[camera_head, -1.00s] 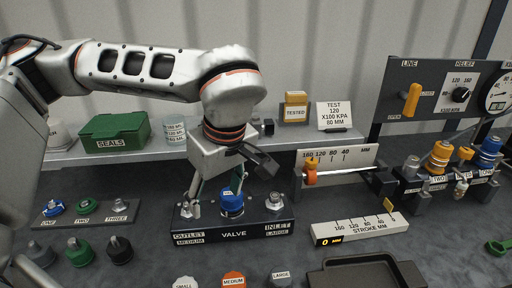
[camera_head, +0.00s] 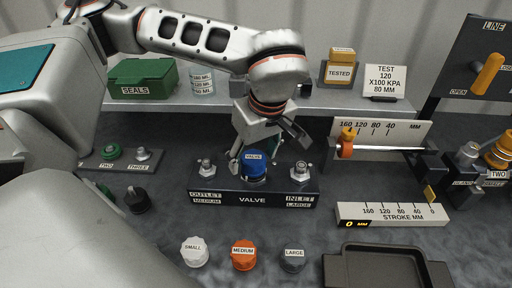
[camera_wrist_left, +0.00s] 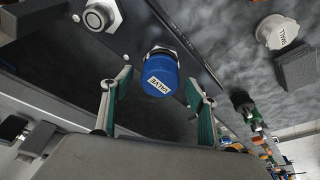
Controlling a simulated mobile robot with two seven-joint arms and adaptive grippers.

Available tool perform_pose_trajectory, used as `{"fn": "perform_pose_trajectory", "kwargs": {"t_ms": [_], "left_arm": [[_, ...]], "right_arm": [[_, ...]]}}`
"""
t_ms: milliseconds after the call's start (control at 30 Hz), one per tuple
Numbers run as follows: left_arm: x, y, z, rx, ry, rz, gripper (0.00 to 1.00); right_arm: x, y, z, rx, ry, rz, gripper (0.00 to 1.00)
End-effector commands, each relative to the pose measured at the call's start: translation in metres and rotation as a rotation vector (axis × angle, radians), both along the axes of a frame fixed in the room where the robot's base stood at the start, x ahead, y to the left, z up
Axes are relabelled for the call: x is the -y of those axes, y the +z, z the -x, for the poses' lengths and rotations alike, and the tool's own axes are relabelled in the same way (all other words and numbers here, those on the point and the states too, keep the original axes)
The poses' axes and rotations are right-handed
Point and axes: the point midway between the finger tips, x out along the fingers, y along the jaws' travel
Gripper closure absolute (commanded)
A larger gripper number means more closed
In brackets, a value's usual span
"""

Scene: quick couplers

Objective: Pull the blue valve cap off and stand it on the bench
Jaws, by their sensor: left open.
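The blue valve cap (camera_head: 255,167) stands upright on the middle of the dark valve block (camera_head: 232,199), between the outlet and inlet fittings. Its top label reads VALVE. My left gripper (camera_head: 257,158) reaches down from above with its fingers apart around the cap. In the left wrist view, the cap (camera_wrist_left: 161,76) shows between the two green-padded fingers (camera_wrist_left: 158,80), with a gap visible on each side. It is not gripped. My right gripper is in neither current view.
Small, medium (camera_head: 244,255) and large caps stand on the bench in front of the block. A dark tray (camera_head: 385,250) lies at front right, and a stroke scale (camera_head: 391,215) lies behind it. The outlet (camera_head: 207,168) and inlet (camera_head: 300,172) fittings flank the cap closely.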

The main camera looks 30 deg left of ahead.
Motion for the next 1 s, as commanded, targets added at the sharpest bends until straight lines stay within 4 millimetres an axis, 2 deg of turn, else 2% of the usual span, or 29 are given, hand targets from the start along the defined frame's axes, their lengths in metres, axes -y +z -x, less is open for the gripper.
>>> {"fn": "perform_pose_trajectory", "kwargs": {"t_ms": [367,533,600,633,700,733,1000], "left_arm": [[-0.0015,-0.0056,-0.0005,0.000,0.000,0.000,0.41],[-0.0015,-0.0055,-0.0005,0.000,0.000,0.000,0.85],[-0.0013,-0.0055,-0.0005,0.000,0.000,0.000,0.84],[-0.0013,-0.0055,-0.0005,0.000,0.000,0.000,0.66],[-0.0013,-0.0054,-0.0005,0.000,0.000,0.000,0.84],[-0.0013,-0.0054,-0.0005,0.000,0.000,0.000,0.87],[-0.0013,-0.0014,-0.0006,0.002,-0.001,0.000,0.87]], "right_arm": [[0.0012,0.0016,-0.0022,0.005,-0.001,0.002,0.60],[0.0013,0.0018,-0.0024,0.006,-0.002,0.001,0.60],[0.0014,0.0019,-0.0025,0.006,-0.002,0.001,0.60],[0.0014,0.0019,-0.0025,0.006,-0.002,0.001,0.60],[0.0013,0.0021,-0.0026,0.007,-0.002,0.001,0.60],[0.0013,0.0021,-0.0026,0.007,-0.002,0.001,0.60],[0.0012,0.0063,-0.0041,0.011,-0.002,0.001,0.60]]}}
